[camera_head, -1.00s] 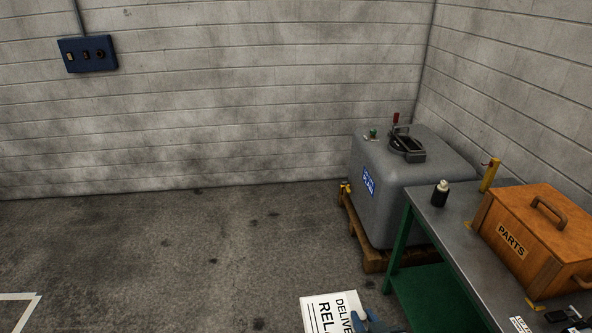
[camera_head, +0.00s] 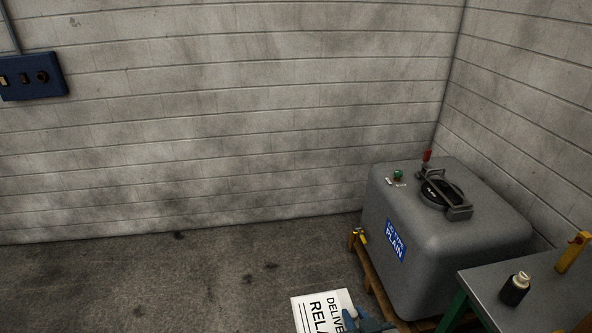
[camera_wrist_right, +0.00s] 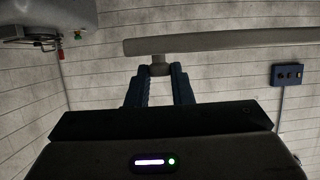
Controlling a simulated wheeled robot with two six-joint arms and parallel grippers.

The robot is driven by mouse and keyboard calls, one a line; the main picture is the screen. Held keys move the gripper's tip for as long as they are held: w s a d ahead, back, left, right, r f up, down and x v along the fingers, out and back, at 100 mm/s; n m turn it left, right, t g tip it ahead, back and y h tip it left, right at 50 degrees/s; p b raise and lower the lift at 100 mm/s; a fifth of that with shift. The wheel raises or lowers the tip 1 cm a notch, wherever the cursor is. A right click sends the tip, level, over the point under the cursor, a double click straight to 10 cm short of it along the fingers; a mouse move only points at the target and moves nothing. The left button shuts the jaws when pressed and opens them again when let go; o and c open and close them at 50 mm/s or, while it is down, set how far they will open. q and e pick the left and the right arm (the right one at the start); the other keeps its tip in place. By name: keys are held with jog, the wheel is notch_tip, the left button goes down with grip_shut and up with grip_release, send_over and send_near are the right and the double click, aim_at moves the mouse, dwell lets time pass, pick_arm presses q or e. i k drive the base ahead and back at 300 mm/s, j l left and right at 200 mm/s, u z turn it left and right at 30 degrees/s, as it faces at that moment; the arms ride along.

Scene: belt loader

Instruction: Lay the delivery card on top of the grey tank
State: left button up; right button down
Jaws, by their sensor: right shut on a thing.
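The delivery card (camera_head: 318,312), white with black print, shows at the bottom edge of the head view, partly cut off. My right gripper (camera_head: 362,322), with blue fingers, is shut on the card at its right side. In the right wrist view the fingers (camera_wrist_right: 159,78) close on a small grip below the card (camera_wrist_right: 225,42), which shows nearly edge-on. The grey tank (camera_head: 455,235) stands at the right, beyond the card and gripper and apart from them. Its top carries a black lid with a clamp. My left gripper is out of view.
The tank sits on a wooden pallet (camera_head: 372,285). A green-legged metal table (camera_head: 490,283) with a dark bottle (camera_head: 514,289) stands close in front of the tank at right. A red-tipped fitting and green knob (camera_head: 398,174) rise from the tank top. Floor at left is clear.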

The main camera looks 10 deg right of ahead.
aim_at(464, 176)
jog(key=i+j+z, duration=0.1)
jog(key=i+z, duration=0.15)
jog(key=i, duration=0.3)
jog(key=i+j+z, duration=0.3)
jog(key=i, duration=0.25)
jog(key=i+j+z, duration=0.25)
jog(key=i, duration=0.25)
jog(key=i+j+z, duration=0.25)
jog(key=z, duration=0.15)
jog(key=i+j+z, duration=0.6)
jog(key=j+z, duration=0.25)
jog(key=i+j+z, duration=0.15)
jog(key=j+z, duration=0.3)
